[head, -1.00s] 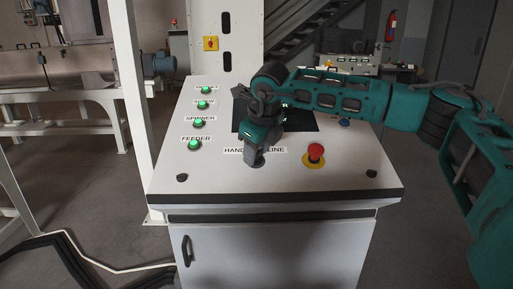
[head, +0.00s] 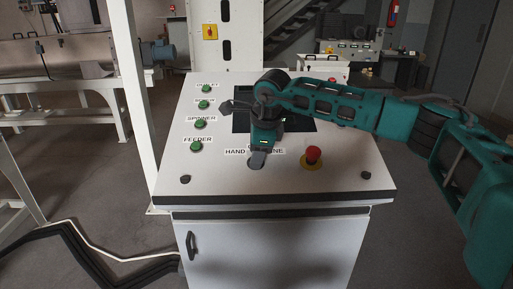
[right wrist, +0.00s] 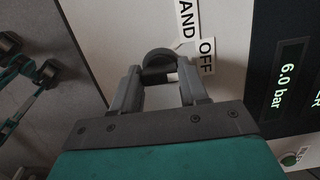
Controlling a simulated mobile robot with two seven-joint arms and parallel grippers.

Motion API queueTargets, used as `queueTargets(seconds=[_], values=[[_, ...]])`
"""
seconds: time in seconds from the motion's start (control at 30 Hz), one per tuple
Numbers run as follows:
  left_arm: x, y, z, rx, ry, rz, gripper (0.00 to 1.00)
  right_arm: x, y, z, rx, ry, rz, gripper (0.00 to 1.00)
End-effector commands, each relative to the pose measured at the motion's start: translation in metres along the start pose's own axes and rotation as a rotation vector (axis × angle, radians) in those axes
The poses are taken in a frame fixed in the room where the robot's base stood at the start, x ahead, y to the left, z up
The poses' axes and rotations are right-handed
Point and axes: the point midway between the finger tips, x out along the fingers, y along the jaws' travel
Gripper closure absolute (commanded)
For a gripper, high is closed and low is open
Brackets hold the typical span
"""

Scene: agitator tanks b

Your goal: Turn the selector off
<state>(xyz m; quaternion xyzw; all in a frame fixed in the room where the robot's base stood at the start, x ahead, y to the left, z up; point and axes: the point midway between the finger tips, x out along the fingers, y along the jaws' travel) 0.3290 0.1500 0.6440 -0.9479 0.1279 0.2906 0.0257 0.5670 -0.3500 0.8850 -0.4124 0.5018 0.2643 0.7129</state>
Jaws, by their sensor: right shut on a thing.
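The selector is a dark round knob on the sloping top of the white control console (head: 325,190), at the "HAND / OFF / LINE" lettering. My right gripper (head: 257,159) reaches down over it and hides much of it in the head view. In the right wrist view the knob (right wrist: 158,58) sits between the two grey fingers of my right gripper (right wrist: 160,80), which is shut on it. A small white mark shows on the knob, on the side near the "OFF" label (right wrist: 207,55). My left gripper is not in view.
A red mushroom button (head: 313,153) stands right of the selector. Several green buttons, including the feeder one (head: 196,146), line the console's left side. A dark display (head: 242,122) lies behind my gripper. A white post (head: 133,90) rises left of the console.

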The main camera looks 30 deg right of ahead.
Motion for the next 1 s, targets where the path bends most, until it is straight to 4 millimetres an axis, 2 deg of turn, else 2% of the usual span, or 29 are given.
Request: queueTargets(seconds=[0.53, 0.57, 0.8, 1.0], values=[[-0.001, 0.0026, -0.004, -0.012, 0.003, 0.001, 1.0, -0.0003, -0.0006, 0.0001, -0.03, 0.0, 0.003, 0.87], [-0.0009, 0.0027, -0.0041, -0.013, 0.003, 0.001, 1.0, -0.0003, -0.0005, 0.0001, -0.03, 0.0, 0.003, 0.55], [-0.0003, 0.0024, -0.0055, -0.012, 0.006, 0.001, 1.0, -0.0002, -0.0003, 0.0002, -0.03, 0.0, 0.004, 0.33], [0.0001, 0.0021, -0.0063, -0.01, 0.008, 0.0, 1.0, -0.0001, -0.0002, 0.0001, -0.03, 0.0, 0.004, 0.31]])
